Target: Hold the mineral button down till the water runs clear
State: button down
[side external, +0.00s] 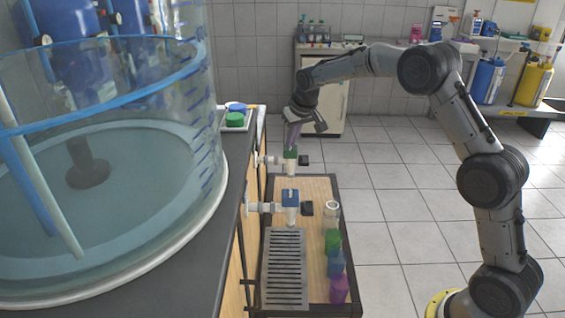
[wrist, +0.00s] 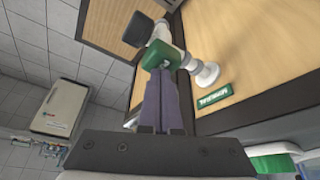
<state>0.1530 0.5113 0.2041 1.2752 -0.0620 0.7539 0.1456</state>
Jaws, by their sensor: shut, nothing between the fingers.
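The mineral valve is a green block (wrist: 161,53) on white pipe fittings, with the green MINERAL label (wrist: 213,98) on the wood panel beside it. In the side view the green block (side external: 290,153) sits at the far end of the wooden stand. A black pad (wrist: 137,28) sticks out beyond it; I cannot tell whether this is the button. My gripper (side external: 291,143) points down over the green block, fingers shut and empty. In the wrist view the fingertips (wrist: 160,72) meet or overlap the block; contact is unclear. No water stream is discernible.
A second valve with a blue block (side external: 290,197) stands nearer, above a grey drain grate (side external: 284,265). Several small bottles, including a green one (side external: 332,240), line the stand's right edge. A large clear tank (side external: 110,170) fills the left. Tiled floor is open at right.

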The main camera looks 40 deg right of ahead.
jog(key=shift+f, duration=0.45)
dwell(4.7)
notch_tip(320, 180, up, 6)
jog(key=shift+r, duration=0.15)
dwell(0.4)
